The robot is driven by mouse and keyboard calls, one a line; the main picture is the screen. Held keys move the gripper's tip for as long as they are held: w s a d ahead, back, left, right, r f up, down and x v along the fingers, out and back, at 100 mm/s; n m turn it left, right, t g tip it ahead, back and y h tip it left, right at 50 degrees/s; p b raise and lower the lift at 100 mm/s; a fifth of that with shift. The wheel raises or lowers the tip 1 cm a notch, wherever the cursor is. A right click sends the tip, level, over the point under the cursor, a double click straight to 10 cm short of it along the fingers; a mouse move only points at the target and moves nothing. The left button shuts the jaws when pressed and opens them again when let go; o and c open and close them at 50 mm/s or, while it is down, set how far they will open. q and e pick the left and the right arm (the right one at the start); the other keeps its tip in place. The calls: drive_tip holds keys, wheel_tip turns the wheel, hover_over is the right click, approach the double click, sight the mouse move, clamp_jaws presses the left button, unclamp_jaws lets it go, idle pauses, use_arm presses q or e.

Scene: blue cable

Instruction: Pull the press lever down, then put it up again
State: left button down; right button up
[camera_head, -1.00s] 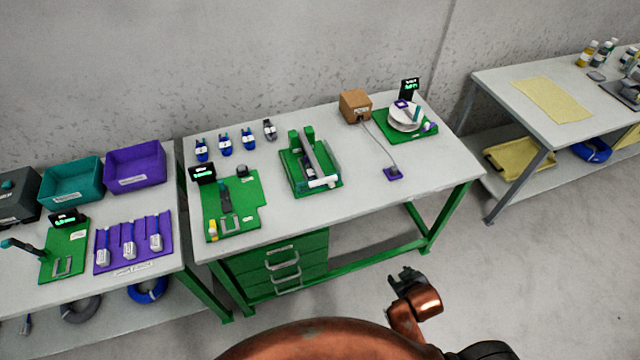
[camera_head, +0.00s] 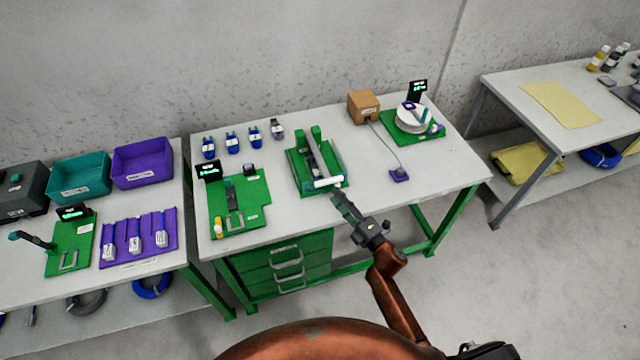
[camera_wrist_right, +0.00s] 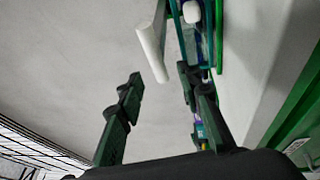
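The press (camera_head: 300,186) is a green fixture near the middle of the workbench. Its grey lever (camera_head: 325,158) runs toward the bench's front edge and ends in a white bar handle (camera_head: 323,183). In the right wrist view the white handle (camera_wrist_right: 151,52) lies just beyond the fingertips, roughly in line with the gap, not held. My right gripper (camera_head: 339,198) is just in front of the press, near the handle. In the right wrist view its fingers (camera_wrist_right: 160,78) are apart with nothing between them. My left gripper is not in view.
A green board (camera_head: 252,190) stands left of the press. A brown box (camera_head: 362,106) with a cable to a purple block (camera_head: 399,175) stands to the right. Several blue-and-white parts (camera_head: 232,145) line the back. Bare bench surface (camera_head: 365,170) lies right of the press.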

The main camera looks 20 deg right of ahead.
sight(320, 184)
drive_tip(key=shift+w+a+n+y, duration=0.1)
drive_tip(key=shift+a+n+y, duration=0.25)
drive_tip(key=shift+a, duration=0.2)
drive_tip(key=shift+w+a+r+n, duration=0.15)
drive_tip(key=shift+w+a+n, duration=0.05)
drive_tip(key=shift+a+n, duration=0.05)
drive_tip(key=x, duration=0.7)
drive_tip(key=shift+c, duration=0.7)
clamp_jaws()
